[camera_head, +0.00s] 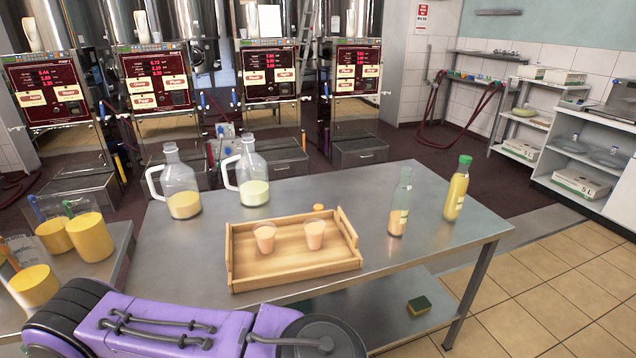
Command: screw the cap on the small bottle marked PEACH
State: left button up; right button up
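A clear small bottle (399,207) stands upright on the metal table, right of the wooden tray, with peach-coloured liquid in its lower part. I see no coloured cap on its neck, and its label is too small to read. A small orange disc that looks like a cap (318,207) lies by the tray's back edge. A second bottle (456,190), full of yellow liquid and closed with a green cap, stands further right. A purple arm of mine crosses the bottom left. Neither of my grippers shows.
The wooden tray (296,279) holds two cups (264,238) (314,235) of peach-coloured liquid. Two handled jugs (181,187) (252,178) stand at the table's back left. Yellow-filled jugs (90,238) stand on a left side table. The metal table (420,250) is clear in front of the bottles.

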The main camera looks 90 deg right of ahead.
aim_at(403, 195)
jog(key=z, duration=2.6)
